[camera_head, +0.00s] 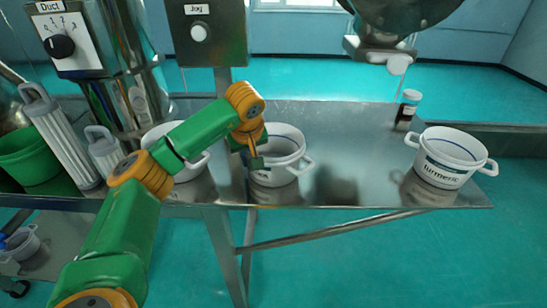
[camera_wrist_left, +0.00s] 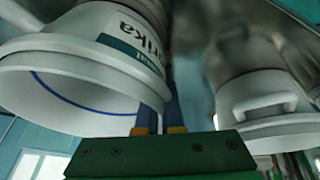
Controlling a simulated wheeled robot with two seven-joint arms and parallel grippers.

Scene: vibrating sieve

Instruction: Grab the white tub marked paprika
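The white tub marked paprika (camera_head: 283,163) stands on the steel table, right of my left gripper in the head view. Part of the tub's front is hidden by the gripper. My right gripper is not in view.
Another white tub (camera_head: 189,171) stands left, partly behind my arm; a neighbouring tub (camera_wrist_left: 265,95) shows in the wrist view. A turmeric tub (camera_head: 447,161) and a small jar (camera_head: 408,108) stand right. A control box (camera_head: 206,32) rises behind. The table between is clear.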

